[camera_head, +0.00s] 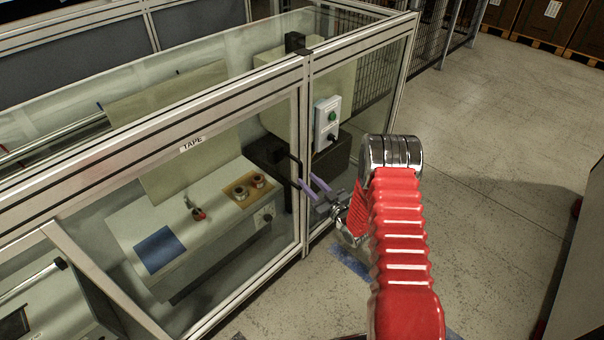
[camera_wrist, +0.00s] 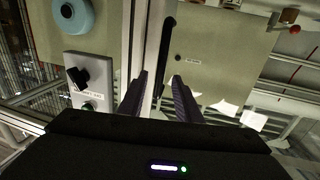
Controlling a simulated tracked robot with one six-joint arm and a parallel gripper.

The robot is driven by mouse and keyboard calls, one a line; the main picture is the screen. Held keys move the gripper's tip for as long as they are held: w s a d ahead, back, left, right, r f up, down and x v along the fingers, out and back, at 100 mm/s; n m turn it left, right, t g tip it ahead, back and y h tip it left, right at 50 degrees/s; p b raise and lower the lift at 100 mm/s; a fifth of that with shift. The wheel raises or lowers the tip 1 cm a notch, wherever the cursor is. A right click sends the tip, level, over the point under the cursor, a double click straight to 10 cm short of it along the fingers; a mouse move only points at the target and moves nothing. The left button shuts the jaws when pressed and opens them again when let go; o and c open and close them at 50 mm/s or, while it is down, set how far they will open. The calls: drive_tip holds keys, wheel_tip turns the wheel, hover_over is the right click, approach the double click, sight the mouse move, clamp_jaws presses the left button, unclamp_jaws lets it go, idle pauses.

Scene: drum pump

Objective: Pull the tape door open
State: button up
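The tape door (camera_head: 235,123) is a glazed aluminium-framed panel with a "TAPE" label; it looks shut against the post at its right. Its black bar handle (camera_head: 298,167) is near that post. The handle also shows in the wrist view (camera_wrist: 168,42), as a long bar running down toward the fingertips. My gripper (camera_head: 312,184) is open in front of the handle, its two purple fingers apart. In the wrist view my gripper (camera_wrist: 159,78) has one finger on each side of the handle's lower end. I cannot tell whether either finger touches it.
Behind the glass a bench holds a blue mat (camera_head: 159,250) and tape rolls on a brown tray (camera_head: 251,189). A switch box (camera_head: 327,123) with a green button is right of the post. The concrete floor (camera_head: 490,180) at right is largely clear; boxes stand far back.

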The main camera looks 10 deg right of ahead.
sight(301, 173)
drive_tip(key=x, duration=0.6)
drive_tip(key=shift+c, duration=0.5)
clamp_jaws()
drive_tip(key=shift+d, duration=0.15)
